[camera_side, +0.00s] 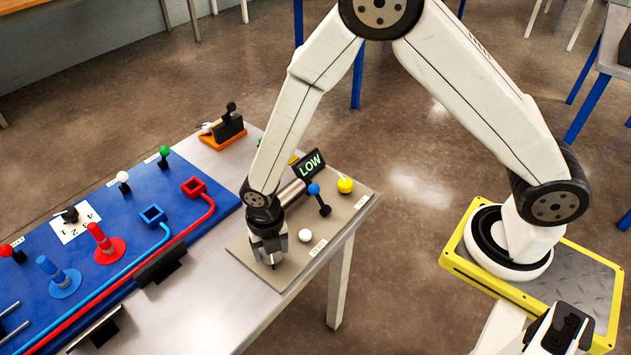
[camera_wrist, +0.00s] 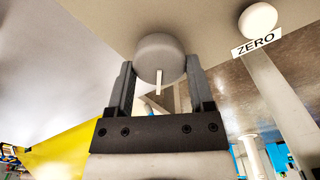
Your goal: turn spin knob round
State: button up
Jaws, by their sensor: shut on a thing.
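The spin knob (camera_wrist: 158,52) is a round grey knob with a pale pointer line, seen between the fingers in the wrist view. My gripper (camera_wrist: 160,82) is shut on it, with one dark finger at each side. In the side view my gripper (camera_side: 268,256) points down at the front left part of the beige panel (camera_side: 338,216). There the gripper hides most or all of the knob.
A white ball-shaped button (camera_side: 305,235) beside the ZERO label (camera_wrist: 257,41) is close to my gripper. A display (camera_side: 310,164) reading LOW, a blue-tipped lever (camera_side: 319,198) and a yellow knob (camera_side: 345,185) stand behind. A blue board (camera_side: 100,215) with pegs and pipes lies left.

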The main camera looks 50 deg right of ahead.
dwell(0.4)
jog(key=o, duration=1.2)
jog(key=shift+o, duration=0.2)
jog(key=shift+r, duration=0.15)
jog(key=shift+r, duration=3.8)
jog(key=shift+d+r+m, duration=0.4)
jog(key=shift+d+m, duration=0.3)
jog(key=shift+m, duration=0.1)
jog(key=s+d+r+m+t, duration=0.1)
jog(key=s+d+r+m, duration=0.2)
jog(key=d+m, duration=0.5)
jog(key=s+d+r+m+t, duration=0.1)
jog(key=s+d+r+m, duration=0.2)
jog(key=m, duration=1.7)
jog(key=s+d, duration=0.2)
jog(key=d, duration=0.3)
jog(key=shift+d+r+m+t, duration=0.15)
jog(key=shift+r+m+t, duration=0.1)
jog(key=shift+m+t, duration=0.05)
